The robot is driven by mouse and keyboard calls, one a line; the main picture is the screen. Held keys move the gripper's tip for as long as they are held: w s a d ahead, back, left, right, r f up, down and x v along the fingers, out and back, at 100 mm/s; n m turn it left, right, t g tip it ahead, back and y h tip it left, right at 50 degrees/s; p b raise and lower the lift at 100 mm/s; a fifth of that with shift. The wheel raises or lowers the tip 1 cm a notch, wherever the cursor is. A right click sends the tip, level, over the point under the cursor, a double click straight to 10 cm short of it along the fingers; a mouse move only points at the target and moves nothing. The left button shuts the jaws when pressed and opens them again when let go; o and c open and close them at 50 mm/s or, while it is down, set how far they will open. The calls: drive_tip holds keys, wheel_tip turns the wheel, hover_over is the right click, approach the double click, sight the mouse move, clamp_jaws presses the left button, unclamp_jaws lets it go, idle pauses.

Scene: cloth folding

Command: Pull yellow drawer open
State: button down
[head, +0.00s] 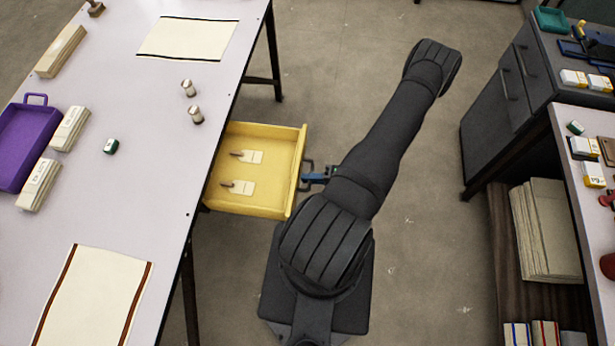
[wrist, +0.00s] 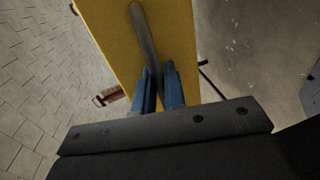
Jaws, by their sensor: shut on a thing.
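The yellow drawer (head: 258,150) stands pulled out from under the white table's right side in the head view. Two white tags with dark hooks or clips lie inside it. Its dark handle (head: 306,168) is on the right-hand front. My gripper (head: 318,177) is at the handle, mostly hidden by my arm. In the wrist view, the drawer front (wrist: 175,45) is a yellow panel, and the blue fingers of my gripper (wrist: 160,85) are shut on the dark handle bar (wrist: 142,35) between them.
The white table (head: 130,190) holds two cloths, a purple tray (head: 30,145), white boxes and small items. A dark cabinet (head: 510,95) and a shelf with stacked cloth (head: 545,230) stand at right. Bare floor (head: 430,240) lies between.

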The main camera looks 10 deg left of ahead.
drive_tip(key=c, duration=1.6)
unclamp_jaws()
drive_tip(key=shift+c, duration=0.2)
drive_tip(key=v, duration=1.7)
drive_tip(key=shift+d, duration=0.25)
drive_tip(key=x, duration=1.7)
drive_tip(key=shift+a, duration=0.25)
drive_tip(key=shift+d, duration=0.1)
